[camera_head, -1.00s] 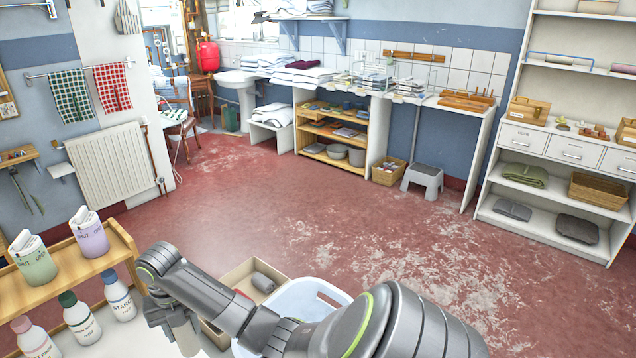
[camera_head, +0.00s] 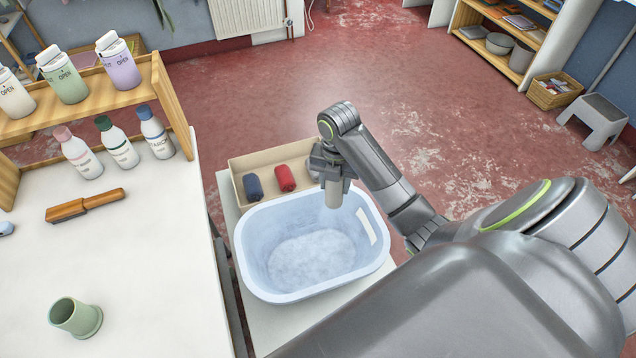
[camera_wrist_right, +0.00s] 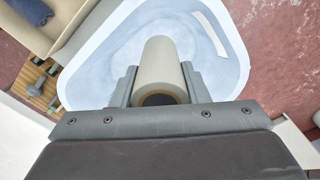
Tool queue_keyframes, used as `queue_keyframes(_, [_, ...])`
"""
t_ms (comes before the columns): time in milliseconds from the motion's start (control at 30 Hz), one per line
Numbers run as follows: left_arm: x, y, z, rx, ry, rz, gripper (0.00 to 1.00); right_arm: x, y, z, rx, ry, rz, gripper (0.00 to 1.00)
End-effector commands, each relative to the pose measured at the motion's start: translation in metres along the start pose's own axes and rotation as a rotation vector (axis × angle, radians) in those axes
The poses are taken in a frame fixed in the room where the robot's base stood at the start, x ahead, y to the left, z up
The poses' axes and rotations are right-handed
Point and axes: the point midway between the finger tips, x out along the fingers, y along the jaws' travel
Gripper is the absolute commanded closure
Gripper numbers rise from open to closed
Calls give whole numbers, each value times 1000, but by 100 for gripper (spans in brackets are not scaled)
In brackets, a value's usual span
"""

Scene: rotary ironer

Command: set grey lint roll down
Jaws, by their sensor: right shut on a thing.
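My right gripper (camera_head: 333,180) is shut on a pale grey roll (camera_head: 334,196). It hangs upright above the far right rim of the light blue basket (camera_head: 250,262). In the right wrist view the roll (camera_wrist_right: 163,68) sits between both fingers, with a brown core ring at its near end and the basket below. A beige open box (camera_head: 262,160) stands behind the basket. In it lie a navy roll (camera_head: 253,187) and a red roll (camera_head: 285,178). The box's right end is partly hidden by my gripper. My left gripper is not in view.
The white table (camera_head: 150,270) at left holds a green cup (camera_head: 76,317), a wooden brush (camera_head: 85,205) and several bottles. A wooden shelf (camera_head: 110,95) with cartons stands behind them. The red floor beyond the box is clear.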

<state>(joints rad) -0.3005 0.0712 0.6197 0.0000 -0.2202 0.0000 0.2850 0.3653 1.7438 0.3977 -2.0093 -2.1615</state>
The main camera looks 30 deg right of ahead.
Motion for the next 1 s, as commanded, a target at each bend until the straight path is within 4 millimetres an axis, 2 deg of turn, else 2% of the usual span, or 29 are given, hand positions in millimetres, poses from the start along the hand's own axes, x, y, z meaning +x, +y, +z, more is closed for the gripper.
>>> queue_keyframes(33, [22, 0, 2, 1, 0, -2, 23, 27, -8, -9, 30, 2, 0, 86])
queue_keyframes(233, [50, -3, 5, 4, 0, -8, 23, 63, -31, -34, 136, 0, 2, 86])
queue_keyframes(433, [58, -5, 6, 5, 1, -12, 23, 79, -40, -44, 181, 2, 2, 86])
queue_keyframes(700, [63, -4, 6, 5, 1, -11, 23, 126, -41, -45, 183, 3, 1, 86])
queue_keyframes(1000, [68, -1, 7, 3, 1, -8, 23, 154, -40, -44, 182, 3, 2, 86])
